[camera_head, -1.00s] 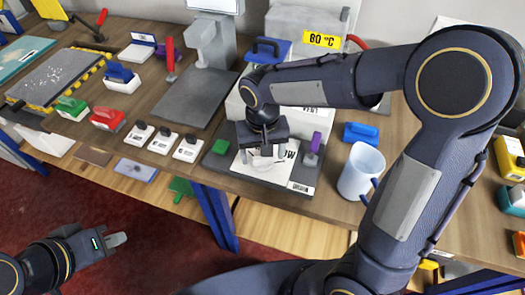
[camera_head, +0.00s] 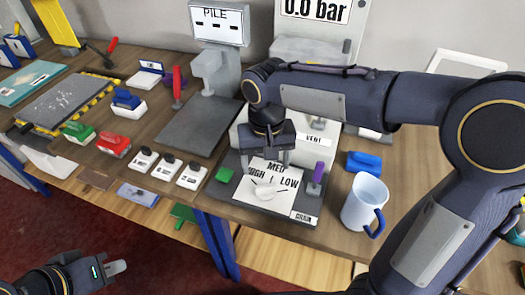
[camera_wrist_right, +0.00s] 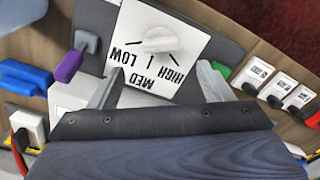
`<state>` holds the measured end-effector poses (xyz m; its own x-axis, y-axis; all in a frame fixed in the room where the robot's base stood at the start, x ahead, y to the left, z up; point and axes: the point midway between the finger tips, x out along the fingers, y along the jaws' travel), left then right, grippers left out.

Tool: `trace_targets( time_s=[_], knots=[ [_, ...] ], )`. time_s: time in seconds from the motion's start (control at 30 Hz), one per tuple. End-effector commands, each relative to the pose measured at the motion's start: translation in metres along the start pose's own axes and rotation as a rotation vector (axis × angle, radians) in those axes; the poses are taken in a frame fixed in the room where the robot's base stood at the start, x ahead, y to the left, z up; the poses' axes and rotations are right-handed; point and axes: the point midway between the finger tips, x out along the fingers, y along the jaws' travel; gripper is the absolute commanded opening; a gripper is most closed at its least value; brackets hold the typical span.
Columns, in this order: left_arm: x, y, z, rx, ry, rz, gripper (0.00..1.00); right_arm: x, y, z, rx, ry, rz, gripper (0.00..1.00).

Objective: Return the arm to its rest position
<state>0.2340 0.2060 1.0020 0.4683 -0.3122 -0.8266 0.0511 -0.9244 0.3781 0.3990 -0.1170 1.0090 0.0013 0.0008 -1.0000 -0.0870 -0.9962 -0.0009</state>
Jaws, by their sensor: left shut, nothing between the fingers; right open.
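My right gripper (camera_head: 266,157) is open and empty above the back edge of a white dial plate (camera_head: 285,180) marked HIGH, MED and LOW. In the right wrist view its two fingers (camera_wrist_right: 158,88) stand apart, with the plate and its white knob (camera_wrist_right: 158,39) beyond them and nothing between them. The right arm reaches in from the right across the bench. My left gripper (camera_head: 118,267) is shut and empty at the lower left, over the red floor in front of the bench.
A white mug (camera_head: 362,205), blue block (camera_head: 364,162) and purple lever (camera_head: 318,172) stand right of the plate. A green button (camera_head: 225,174) and several white switches (camera_head: 166,166) lie left. A grey machine (camera_head: 212,70) stands behind.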

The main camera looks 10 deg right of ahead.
Motion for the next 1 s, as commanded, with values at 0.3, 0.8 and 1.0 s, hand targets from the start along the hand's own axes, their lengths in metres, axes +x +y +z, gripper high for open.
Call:
trace_targets(
  time_s=[0.3, 0.8, 1.0],
  knots=[
    [0.000, 0.000, 0.000, 0.000, 0.000, 0.000, 0.00, -0.004, 0.013, 0.008, 0.007, 0.009, -0.038, 0.73],
    [0.000, 0.000, 0.000, 0.000, 0.000, 0.000, 0.00, -0.005, 0.102, 0.136, 0.053, 0.352, -0.374, 0.73],
    [0.000, 0.000, 0.000, 0.000, 0.000, 0.000, 0.00, 0.005, 0.103, 0.155, 0.060, 0.445, -0.386, 0.73]
  ],
)
